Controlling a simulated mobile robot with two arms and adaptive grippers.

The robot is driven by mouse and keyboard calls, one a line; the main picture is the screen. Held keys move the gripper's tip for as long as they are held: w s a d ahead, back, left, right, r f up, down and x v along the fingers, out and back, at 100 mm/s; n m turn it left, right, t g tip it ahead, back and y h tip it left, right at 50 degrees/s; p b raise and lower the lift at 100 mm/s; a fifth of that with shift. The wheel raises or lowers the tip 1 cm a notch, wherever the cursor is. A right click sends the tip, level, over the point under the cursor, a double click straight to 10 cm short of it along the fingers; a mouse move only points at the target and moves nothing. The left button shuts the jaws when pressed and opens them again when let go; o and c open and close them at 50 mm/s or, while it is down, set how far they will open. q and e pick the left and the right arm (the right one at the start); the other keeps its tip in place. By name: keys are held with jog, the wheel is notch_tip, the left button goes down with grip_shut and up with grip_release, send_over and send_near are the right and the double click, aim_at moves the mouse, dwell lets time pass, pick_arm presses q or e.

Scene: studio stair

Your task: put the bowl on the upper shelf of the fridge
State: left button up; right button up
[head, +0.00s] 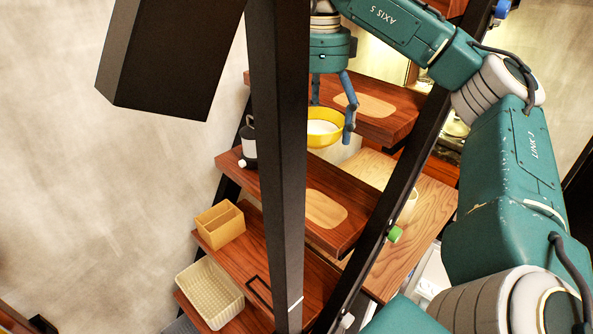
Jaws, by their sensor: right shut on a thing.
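A yellow bowl (321,140) with a pale inside is in the upper middle of the head view, partly behind a dark upright beam. My right gripper (332,117) comes down from above, with one blue finger at the bowl's right rim and the other over its inside. It is shut on the bowl. The bowl appears to be above the wooden steps; its exact height over them is hard to tell. My left gripper is not in view. I cannot make out a fridge or its upper shelf.
Wooden stair treads (359,219) run up the middle between dark beams (283,200). A black-and-white container (249,140), a tan divided box (220,224) and a cream basket (210,292) stand on treads at left. A wooden surface (419,237) lies right. Pale floor (90,200) at left is clear.

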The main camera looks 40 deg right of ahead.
jog(key=f, duration=0.3)
jog(key=shift+s+f, duration=0.2)
jog(key=shift+s, duration=0.2)
jog(key=f+b, duration=0.1)
jog(key=f, duration=0.6)
jog(key=f+b, duration=0.1)
jog(key=f, duration=0.2)
jog(key=shift+w+d+f+b, duration=0.1)
jog(key=shift+w+f+b, duration=0.15)
jog(key=shift+f+b, duration=0.05)
jog(key=shift+w+f, duration=0.1)
jog(key=shift+f, duration=0.55)
notch_tip(320, 180, down, 3)
jog(key=shift+f+p, duration=0.2)
jog(key=shift+p, duration=0.45)
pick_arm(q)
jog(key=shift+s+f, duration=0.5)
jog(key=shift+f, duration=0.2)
pick_arm(e)
jog(key=shift+f, duration=0.1)
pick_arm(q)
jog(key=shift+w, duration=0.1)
